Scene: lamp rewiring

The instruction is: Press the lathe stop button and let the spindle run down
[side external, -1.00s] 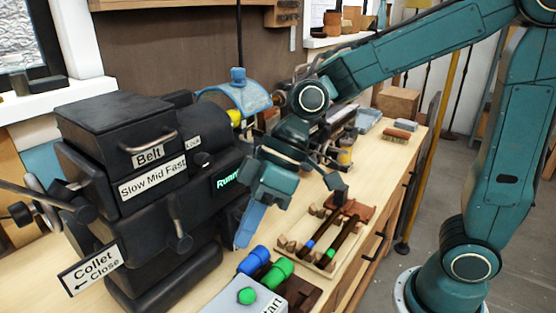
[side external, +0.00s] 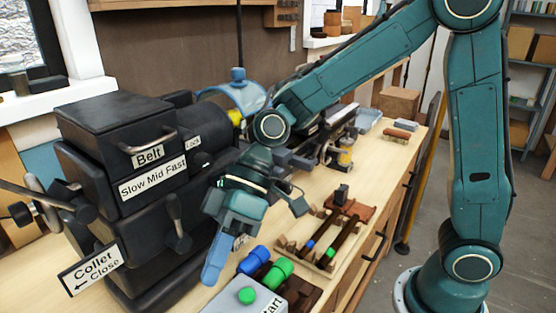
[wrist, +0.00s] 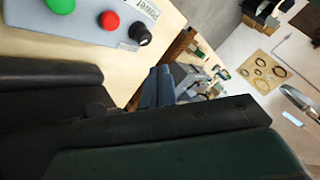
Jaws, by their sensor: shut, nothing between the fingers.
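The grey control box (side external: 232,300) stands at the bottom of the side view with a green button (side external: 247,296) on top and a partly cut-off "Start" label. In the wrist view the same box (wrist: 85,28) shows a red button (wrist: 109,20) between the green button (wrist: 62,5) and a black knob (wrist: 139,33). The red button is not visible in the side view. My gripper (side external: 211,274) is shut and empty, pointing down just left of the box, apart from the buttons. The black lathe headstock (side external: 120,120) stands behind it.
Blue (side external: 254,260) and green (side external: 277,271) cylinders lie right behind the box. A wooden rack (side external: 322,250) with tools sits farther right. The lathe's lever (side external: 177,225) and "Collet Close" sign (side external: 92,267) stick out left of my gripper. Bare bench shows between rack and drawers.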

